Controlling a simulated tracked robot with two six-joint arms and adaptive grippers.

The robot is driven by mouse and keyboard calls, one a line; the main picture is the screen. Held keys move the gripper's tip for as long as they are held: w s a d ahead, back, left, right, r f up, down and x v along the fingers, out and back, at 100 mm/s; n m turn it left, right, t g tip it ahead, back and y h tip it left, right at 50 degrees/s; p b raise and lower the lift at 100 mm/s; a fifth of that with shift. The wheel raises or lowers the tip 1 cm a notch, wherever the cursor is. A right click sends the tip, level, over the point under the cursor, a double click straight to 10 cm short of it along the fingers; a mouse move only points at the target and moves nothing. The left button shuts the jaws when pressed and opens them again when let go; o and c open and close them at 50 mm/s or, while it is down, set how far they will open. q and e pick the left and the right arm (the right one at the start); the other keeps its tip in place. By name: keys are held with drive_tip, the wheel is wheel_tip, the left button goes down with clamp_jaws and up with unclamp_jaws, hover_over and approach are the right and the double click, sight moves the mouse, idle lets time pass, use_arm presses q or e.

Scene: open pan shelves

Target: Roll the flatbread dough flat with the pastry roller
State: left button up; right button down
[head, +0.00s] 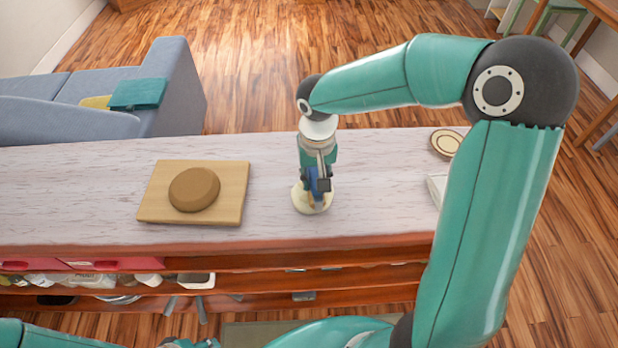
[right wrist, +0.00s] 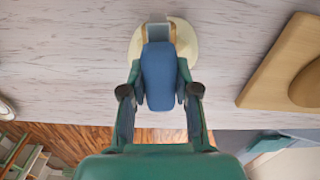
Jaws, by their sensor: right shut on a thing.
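The flatbread dough (head: 194,189) is a thick brown round lying on a light wooden board (head: 233,212) at the left of the counter. It shows partly at the right edge of the right wrist view (right wrist: 307,88), on the board (right wrist: 262,85). My right gripper (head: 319,184) points down at the middle of the counter, right of the board. It is shut on the blue handle of the pastry roller (right wrist: 158,78). The roller's lower end is at a cream round piece (head: 300,200); whether it rests on it is unclear.
A cream plate with a brown ring (head: 446,143) lies at the counter's right, with a white item (head: 436,188) partly hidden by my right arm. The counter (head: 80,180) is clear between board and roller. Shelves with items are below; a blue-grey sofa (head: 165,85) stands behind.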

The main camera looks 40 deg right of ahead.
drive_tip(key=shift+s+d, duration=0.1)
drive_tip(key=shift+d, duration=0.05)
drive_tip(key=shift+s+d, duration=0.4)
drive_tip(key=shift+d, duration=0.45)
drive_tip(key=shift+s+d, duration=0.2)
drive_tip(key=shift+d, duration=0.25)
idle(0.3)
drive_tip(key=shift+r+p, duration=0.6)
drive_tip(key=shift+r, duration=0.45)
